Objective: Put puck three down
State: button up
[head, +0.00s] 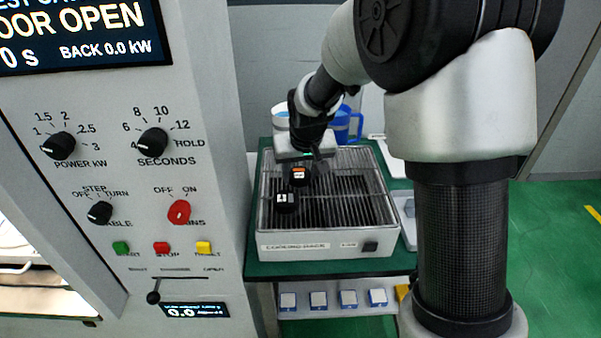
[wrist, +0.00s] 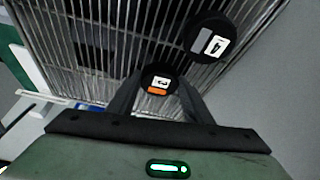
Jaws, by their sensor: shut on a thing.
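My gripper (head: 312,163) is over the cooling rack (head: 335,246), its fingers pointing down. In the wrist view its fingers are closed on a black puck (wrist: 157,78) with a white and orange label. That puck also shows in the head view (head: 299,176), at or just above the wire grid; I cannot tell whether it touches. The digit on its label is too small to read surely. A second black puck (head: 286,201) with a white and grey label lies on the grid nearer the front. It also shows in the wrist view (wrist: 212,39), apart from the held puck.
The microwave panel (head: 120,190) stands close at the left, its display reading door open. Blue and white mugs (head: 345,125) stand behind the rack. The right part of the grid is free. Several white and blue items (head: 318,299) sit on a lower shelf.

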jog(key=shift+f, duration=0.2)
jog(key=o, duration=1.2)
jog(key=shift+r, duration=0.1)
jog(key=shift+c, duration=0.2)
jog(key=shift+r, duration=0.1)
jog(key=shift+r, duration=0.25)
jog(key=a+v, duration=0.1)
jog(key=v, duration=1)
jog(key=s+d+r, duration=0.6)
jog(key=s+d, duration=0.1)
jog(key=s, duration=0.2)
jog(key=s+d+m, duration=0.1)
jog(key=s+d, duration=0.1)
jog(key=s, duration=0.5)
jog(key=s+d+t, duration=0.1)
jog(key=s+d, duration=0.2)
jog(key=s, duration=0.5)
jog(key=shift+s+r+m+h+p, duration=0.2)
jog(key=shift+s+m+h+p, duration=0.1)
jog(key=shift+s+m+p, duration=0.1)
